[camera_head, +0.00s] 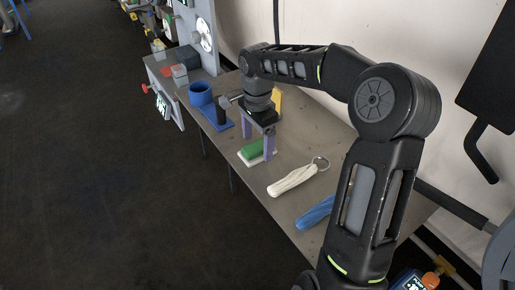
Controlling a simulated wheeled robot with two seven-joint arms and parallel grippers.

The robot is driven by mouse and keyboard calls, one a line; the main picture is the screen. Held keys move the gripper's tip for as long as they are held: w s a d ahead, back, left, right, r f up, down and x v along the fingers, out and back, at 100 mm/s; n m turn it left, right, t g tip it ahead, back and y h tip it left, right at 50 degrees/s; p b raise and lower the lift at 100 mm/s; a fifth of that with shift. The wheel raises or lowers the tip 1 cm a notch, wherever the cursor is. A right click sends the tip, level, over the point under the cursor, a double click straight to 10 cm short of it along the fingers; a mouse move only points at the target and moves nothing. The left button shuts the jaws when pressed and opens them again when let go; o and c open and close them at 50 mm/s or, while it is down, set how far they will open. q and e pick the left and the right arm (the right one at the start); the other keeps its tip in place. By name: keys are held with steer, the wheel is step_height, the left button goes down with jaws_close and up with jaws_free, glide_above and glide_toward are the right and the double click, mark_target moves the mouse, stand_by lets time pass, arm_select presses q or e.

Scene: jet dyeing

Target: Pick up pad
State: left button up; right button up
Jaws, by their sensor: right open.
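The pad (251,149) looks like a small green block on a white base and lies on the grey table. My right gripper (257,146) points down at the pad with its purple-grey fingers apart. One finger is at the pad's far side and the other at its right end in the picture. Part of the pad is hidden by the fingers, and I cannot tell whether they touch it. My left gripper is out of view.
On the grey table (264,187), a white bundle with a metal ring (291,181) and a blue bundle (314,213) lie nearer. A wall borders the right side.

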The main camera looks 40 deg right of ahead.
step_height(320, 180, down, 2)
steer(key=shift+c, duration=0.5)
steer(key=c, duration=1.4)
